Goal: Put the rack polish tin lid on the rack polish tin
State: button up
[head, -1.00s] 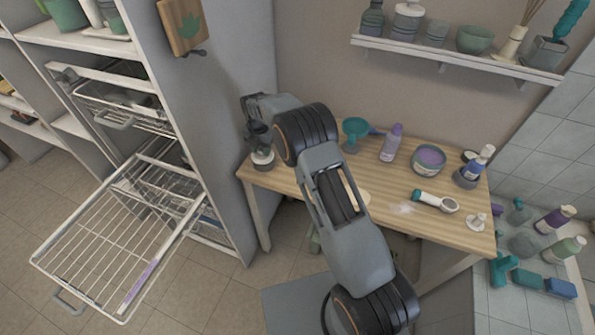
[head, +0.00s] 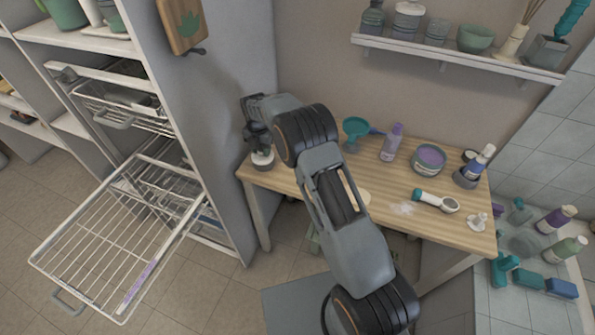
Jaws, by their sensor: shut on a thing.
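My gripper (head: 258,146) is at the left end of the wooden table, pointing down and shut on what looks like the rack polish tin lid, mostly hidden by the fingers. A small round white thing (head: 263,161), which looks like the rack polish tin, is directly under the fingertips, close to the table's left edge. I cannot tell whether the lid touches it or sits level. No label can be read at this size.
On the table (head: 390,190) stand a teal funnel (head: 355,129), a purple bottle (head: 391,143), a round tub with purple contents (head: 429,158) and a white-and-blue bottle (head: 478,163). A teal-handled brush (head: 435,201) lies in front. A wire basket (head: 105,240) is pulled out at left.

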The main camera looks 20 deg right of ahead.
jog(key=shift+f, duration=0.3)
jog(key=o, duration=1.2)
jog(key=shift+r, duration=0.3)
jog(key=shift+r+p, duration=2.35)
jog(key=shift+r, duration=1.4)
jog(key=shift+r, duration=0.1)
notch_tip(320, 180, up, 14)
jog(key=shift+f+b, duration=0.2)
jog(key=shift+b, duration=0.15)
